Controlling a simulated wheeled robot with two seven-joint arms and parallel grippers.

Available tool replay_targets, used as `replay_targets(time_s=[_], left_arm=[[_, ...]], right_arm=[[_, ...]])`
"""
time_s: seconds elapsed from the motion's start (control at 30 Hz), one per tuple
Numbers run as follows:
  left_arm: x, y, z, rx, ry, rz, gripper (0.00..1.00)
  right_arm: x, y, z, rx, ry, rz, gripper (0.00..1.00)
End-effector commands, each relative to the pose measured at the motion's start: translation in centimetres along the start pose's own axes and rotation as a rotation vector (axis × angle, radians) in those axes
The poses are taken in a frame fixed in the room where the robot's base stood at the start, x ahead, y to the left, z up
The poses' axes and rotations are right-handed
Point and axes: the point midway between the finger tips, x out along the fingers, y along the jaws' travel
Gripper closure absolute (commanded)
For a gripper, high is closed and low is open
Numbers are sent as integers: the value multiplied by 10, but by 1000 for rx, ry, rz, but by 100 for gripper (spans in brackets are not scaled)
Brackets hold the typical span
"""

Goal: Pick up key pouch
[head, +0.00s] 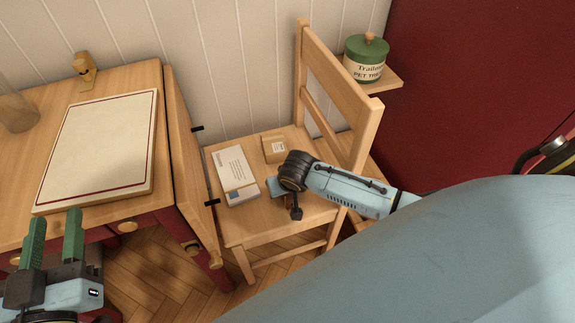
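I cannot clearly make out a key pouch in the head view. My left gripper (55,228) is at the lower left, in front of the table. Its two green fingers point up and stand apart with nothing between them. My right arm comes in from the right over the chair, and its dark wrist hangs above the front of the seat. The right fingers are not clearly visible. A small dark piece (296,213) shows below that wrist at the seat's front edge, and I cannot tell what it is.
A wooden chair (231,232) holds a white labelled box (232,170) and a small brown box (274,148). A wooden table (125,77) bears a cream red-edged board (100,145), a brass-coloured object (84,68) and a glass jar (14,108). A green canister (365,60) stands on a shelf behind the chair.

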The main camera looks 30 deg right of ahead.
Motion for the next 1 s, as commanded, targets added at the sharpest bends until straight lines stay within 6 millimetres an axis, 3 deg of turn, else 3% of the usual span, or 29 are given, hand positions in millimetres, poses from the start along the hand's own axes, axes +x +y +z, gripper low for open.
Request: replay_targets(time_s=[0.07,0.47,0.77,1.0], left_arm=[[0,0,0,0,-1,0,64],[0,0,0,0,-2,0,64],[0,-1,2,1,-15,-2,64],[-3,-4,18,4,-118,-11,64]], right_arm=[[0,0,0,0,0,0,49],[0,0,0,0,1,0,100],[-1,0,-1,0,1,0,100],[-9,0,-4,1,1,0,100]])
